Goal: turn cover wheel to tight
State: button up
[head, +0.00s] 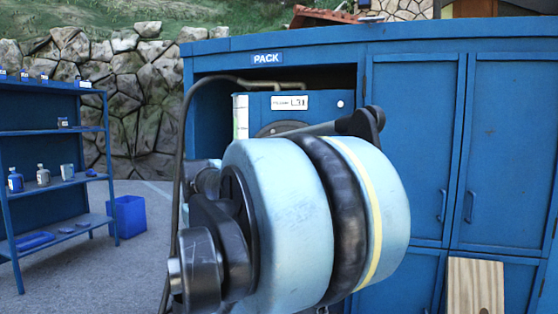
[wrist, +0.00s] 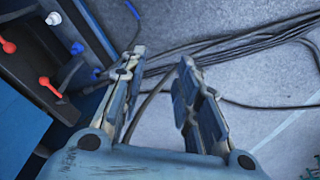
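I cannot make out the cover wheel for certain. In the head view, a blue unit (head: 255,103) with a white label stands in the open bay of the cabinet. A dark rounded part (head: 279,128) on its front is mostly hidden behind my large light-blue arm, so I cannot tell whether it is the wheel. In the wrist view, my gripper (wrist: 160,58) is open with nothing between its fingers. Beyond it lie the floor and cables, with a dark panel to its left. My gripper is hidden in the head view.
Beside the gripper, the panel carries red-knobbed levers (wrist: 50,85) and blue knobs (wrist: 77,48). Black cables (wrist: 235,58) run across the grey floor. A blue cabinet (head: 415,150) stands behind my arm. A blue shelf (head: 60,132), a blue bin (head: 127,216) and a wooden board (head: 475,286) flank it.

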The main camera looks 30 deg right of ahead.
jog(key=w+d+r+n, duration=0.1)
jog(key=w+d+r, duration=0.3)
jog(key=w+r, duration=0.3)
jog(key=w+d+r, duration=0.4)
jog(key=r, duration=0.6)
jog(key=w+d+r+n+g, duration=0.1)
jog(key=w+d+r, duration=0.5)
jog(key=d+r, duration=0.35)
jog(key=w+d+r+n, duration=0.1)
jog(key=w+d+r, duration=0.4)
jog(key=d+r, duration=0.45)
jog(key=w+d+r+n, duration=0.1)
jog(key=d+r, duration=0.2)
jog(key=d, duration=1.1)
jog(key=shift+n+h, duration=0.3)
jog(key=f, duration=0.5)
jog(key=d+f, duration=0.1)
jog(key=f, duration=0.5)
jog(key=w+f, duration=0.1)
jog(key=f, duration=0.5)
jog(key=shift+w+d, duration=0.1)
jog(key=shift+d, duration=0.2)
jog(key=shift+r, duration=0.1)
jog(key=shift+c, duration=0.2)
grip_shut()
